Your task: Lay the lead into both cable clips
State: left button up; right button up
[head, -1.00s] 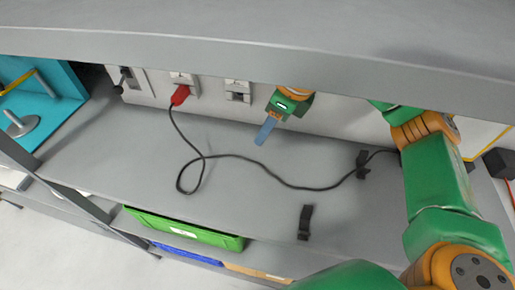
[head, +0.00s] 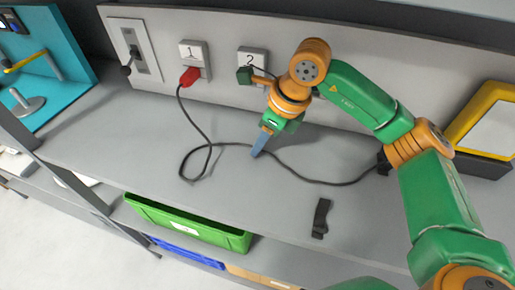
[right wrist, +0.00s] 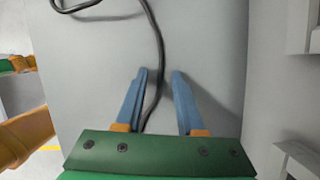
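The black lead (head: 297,173) runs from the red plug (head: 190,76) in socket 1, loops on the grey bench and passes right behind my right arm. One black clip (head: 382,163) is partly hidden by that arm. The lead reaches it, but I cannot tell whether it lies inside. The other black clip (head: 320,218) stands nearer the bench's front edge, apart from the lead. My right gripper (head: 257,150) points down at the lead. In the right wrist view its blue fingers (right wrist: 155,85) are apart, with the lead between them, nearer the left finger. My left gripper is not in view.
Socket 2 (head: 253,60) is on the back wall behind my right wrist. A green bin (head: 190,222) sits below the bench's front edge. A teal fixture (head: 62,85) stands at left, a yellow-framed panel (head: 485,122) at right.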

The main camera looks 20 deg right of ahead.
jog(key=shift+f, duration=0.15)
grip_shut()
notch_tip(320, 180, up, 6)
jog(key=p, duration=0.4)
jog(key=shift+p, duration=0.35)
